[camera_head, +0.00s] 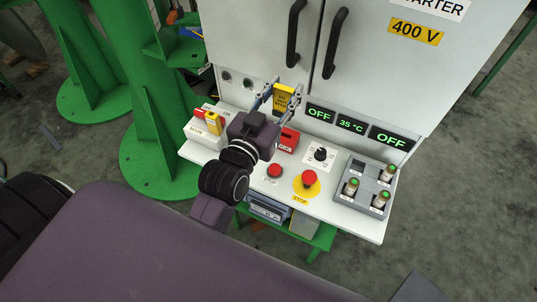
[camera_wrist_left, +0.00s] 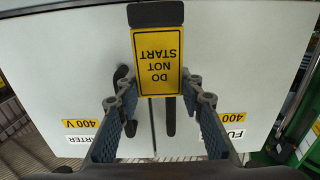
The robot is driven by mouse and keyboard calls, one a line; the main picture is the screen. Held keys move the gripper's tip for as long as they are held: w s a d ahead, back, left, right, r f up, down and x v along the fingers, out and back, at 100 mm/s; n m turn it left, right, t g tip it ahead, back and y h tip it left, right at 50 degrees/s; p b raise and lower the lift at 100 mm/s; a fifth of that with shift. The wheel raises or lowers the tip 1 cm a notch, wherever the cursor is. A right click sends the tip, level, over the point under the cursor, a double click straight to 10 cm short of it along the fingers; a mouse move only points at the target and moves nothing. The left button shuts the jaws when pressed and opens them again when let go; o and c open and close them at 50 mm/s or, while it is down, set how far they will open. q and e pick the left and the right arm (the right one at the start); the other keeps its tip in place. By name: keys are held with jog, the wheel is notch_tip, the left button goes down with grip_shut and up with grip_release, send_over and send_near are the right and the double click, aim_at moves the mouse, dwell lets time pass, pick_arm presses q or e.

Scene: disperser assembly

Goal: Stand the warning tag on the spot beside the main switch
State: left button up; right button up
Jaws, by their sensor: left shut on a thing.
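The yellow warning tag (camera_head: 282,101) is held between the fingers of my left gripper (camera_head: 287,88), raised above the back of the white control desk in front of the cabinet doors. In the left wrist view the tag (camera_wrist_left: 157,62) reads "DO NOT START", upside down in the picture, with a black part at its top. The left fingers are shut on it. The main switch (camera_head: 207,118), red and yellow on a pale box, stands at the desk's left end, left of the gripper. The spot beside it cannot be made out; my arm covers part of the desk there. My right gripper is not in view.
A red block (camera_head: 288,139), a red button (camera_head: 275,170), a red stop knob (camera_head: 309,179) and a black dial (camera_head: 320,154) stand on the desk. A grey tray (camera_head: 370,184) holds several green-topped cylinders at the right. Cabinet handles (camera_head: 335,42) stick out behind.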

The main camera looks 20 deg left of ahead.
pick_arm(q)
jog(key=shift+w+a+f, duration=0.2)
jog(key=shift+w, duration=0.05)
jog(key=f, duration=0.5)
jog(key=f+b, duration=0.1)
jog(key=f, duration=0.1)
jog(key=shift+d+f, duration=0.25)
jog(key=shift+f, duration=0.15)
notch_tip(320, 180, down, 12)
jog(key=shift+a+r+b, duration=0.1)
jog(key=shift+r+b, duration=0.15)
jog(key=shift+b, duration=0.4)
jog(key=shift+f, duration=0.1)
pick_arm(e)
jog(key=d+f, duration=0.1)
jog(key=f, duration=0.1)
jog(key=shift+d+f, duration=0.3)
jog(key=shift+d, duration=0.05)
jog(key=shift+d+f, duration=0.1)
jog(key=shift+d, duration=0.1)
pick_arm(q)
jog(key=o, duration=0.7)
jog(key=shift+f, duration=0.15)
jog(key=o, duration=0.5)
jog(key=shift+c, duration=0.2)
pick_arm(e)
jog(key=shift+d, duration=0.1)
